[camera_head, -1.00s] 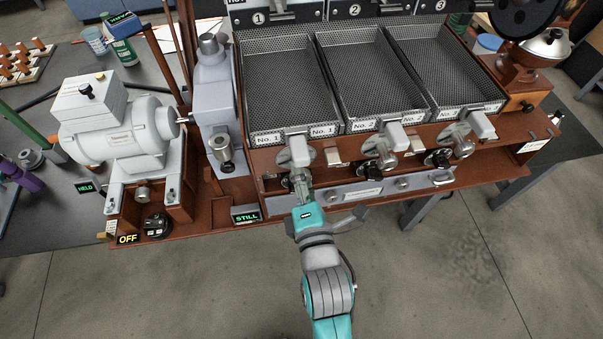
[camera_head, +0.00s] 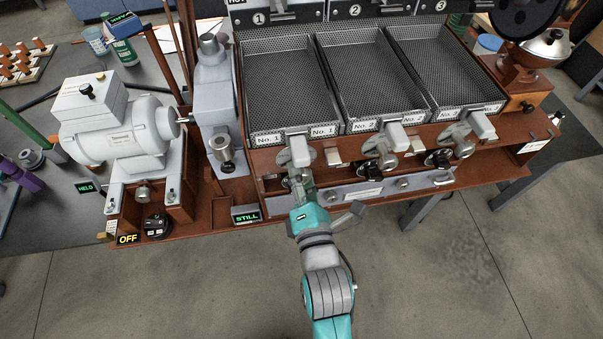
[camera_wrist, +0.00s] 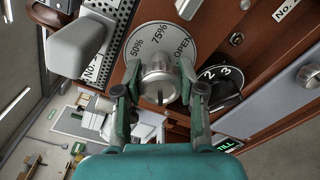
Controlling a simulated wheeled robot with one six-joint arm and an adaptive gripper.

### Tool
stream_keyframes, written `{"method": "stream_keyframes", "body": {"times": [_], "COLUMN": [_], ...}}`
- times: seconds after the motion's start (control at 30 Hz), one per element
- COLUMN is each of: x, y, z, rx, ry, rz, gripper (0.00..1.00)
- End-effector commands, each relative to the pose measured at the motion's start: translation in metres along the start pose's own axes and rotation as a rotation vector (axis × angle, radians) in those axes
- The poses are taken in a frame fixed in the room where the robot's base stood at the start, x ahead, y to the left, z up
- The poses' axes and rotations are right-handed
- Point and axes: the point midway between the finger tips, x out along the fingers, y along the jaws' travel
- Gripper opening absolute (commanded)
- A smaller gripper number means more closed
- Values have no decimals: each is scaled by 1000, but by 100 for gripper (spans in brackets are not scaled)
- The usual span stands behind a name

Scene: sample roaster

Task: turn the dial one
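In the wrist view, a silver knob (camera_wrist: 158,84) sits on a round grey plate marked 50%, 75% and OPEN. My gripper (camera_wrist: 158,92) has one finger on each side of this knob, and the fingers look closed on it. A black dial (camera_wrist: 222,85) with white numbers, 2 and 3 readable, lies just right of the right finger, partly covered by it. In the head view my gripper (camera_head: 300,183) is at the panel below the tray marked No. 1 (camera_head: 282,88), and hides the black dial there.
A grey lever handle (camera_wrist: 78,45) projects close to the left finger in the wrist view. Trays No. 2 (camera_head: 366,126) and No. 3 (camera_head: 452,110) stand to the right, with similar levers and dials. A motor unit (camera_head: 120,130) is at the left.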

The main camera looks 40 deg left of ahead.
Motion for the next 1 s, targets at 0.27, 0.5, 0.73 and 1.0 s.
{"method": "stream_keyframes", "body": {"times": [0.27, 0.5, 0.73, 1.0], "x": [0, -4, -33, -78], "y": [-1, -1, -1, -2], "z": [0, 0, 0, -1], "rx": [0, 0, 1, 0], "ry": [1, 1, 1, 2], "rz": [-2, -2, -3, -5], "gripper": [66, 66, 66, 66]}}
